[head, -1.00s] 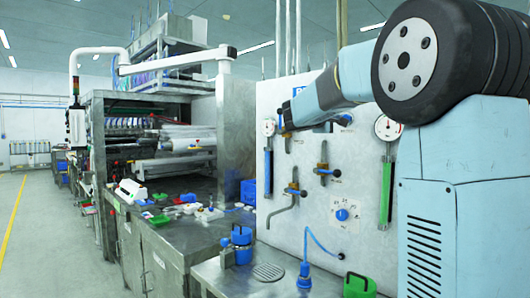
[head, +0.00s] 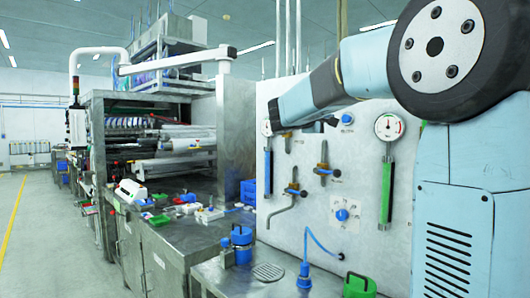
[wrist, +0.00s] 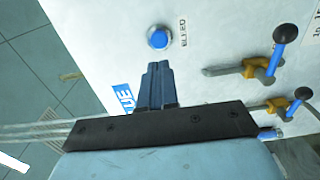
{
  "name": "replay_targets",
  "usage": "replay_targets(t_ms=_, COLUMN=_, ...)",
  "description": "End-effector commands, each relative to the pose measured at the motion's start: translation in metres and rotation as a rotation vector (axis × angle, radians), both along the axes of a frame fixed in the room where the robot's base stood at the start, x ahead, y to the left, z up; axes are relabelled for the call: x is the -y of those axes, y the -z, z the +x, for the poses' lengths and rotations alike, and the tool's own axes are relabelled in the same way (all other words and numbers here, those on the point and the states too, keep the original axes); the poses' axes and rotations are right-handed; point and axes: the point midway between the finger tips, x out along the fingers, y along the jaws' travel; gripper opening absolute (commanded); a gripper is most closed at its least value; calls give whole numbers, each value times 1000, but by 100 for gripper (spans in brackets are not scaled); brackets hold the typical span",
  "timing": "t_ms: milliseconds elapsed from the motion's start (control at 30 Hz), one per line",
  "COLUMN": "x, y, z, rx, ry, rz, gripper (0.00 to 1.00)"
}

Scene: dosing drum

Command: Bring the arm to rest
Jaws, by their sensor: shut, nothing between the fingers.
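My arm reaches in from the right in the head view, across the top of the white panel (head: 390,255). My gripper (head: 274,114) is at its left end, in front of the panel's upper left part and partly covering a gauge there. In the wrist view the two dark blue fingers of my gripper (wrist: 158,72) are together with nothing between them. They point towards the panel's face, beside a blue round button (wrist: 159,38) marked BLEED. I cannot tell the exact gap to the panel.
Valves with blue levers (head: 322,170), a gauge (head: 389,127) with a green tube and a blue dial (head: 342,215) sit on the panel. Below is a steel worktop (head: 235,278) with a blue container (head: 241,240) and a green bin (head: 359,286). Open floor lies at the left.

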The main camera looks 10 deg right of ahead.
Motion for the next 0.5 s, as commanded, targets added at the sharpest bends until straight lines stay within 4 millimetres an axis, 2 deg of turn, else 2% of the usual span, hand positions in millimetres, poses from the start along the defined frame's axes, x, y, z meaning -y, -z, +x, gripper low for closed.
replay_targets(t_ms=133, x=1, y=3, z=-4, rx=-3, ry=2, rz=15, gripper=0)
replay_targets(t_ms=233, x=6, y=14, z=-21, rx=-15, ry=10, rz=79, gripper=0)
replay_targets(t_ms=367, x=11, y=48, z=-63, rx=-45, ry=26, rz=246, gripper=0)
replay_targets(t_ms=500, x=8, y=94, z=-118, rx=-78, ry=42, rz=468, gripper=0)
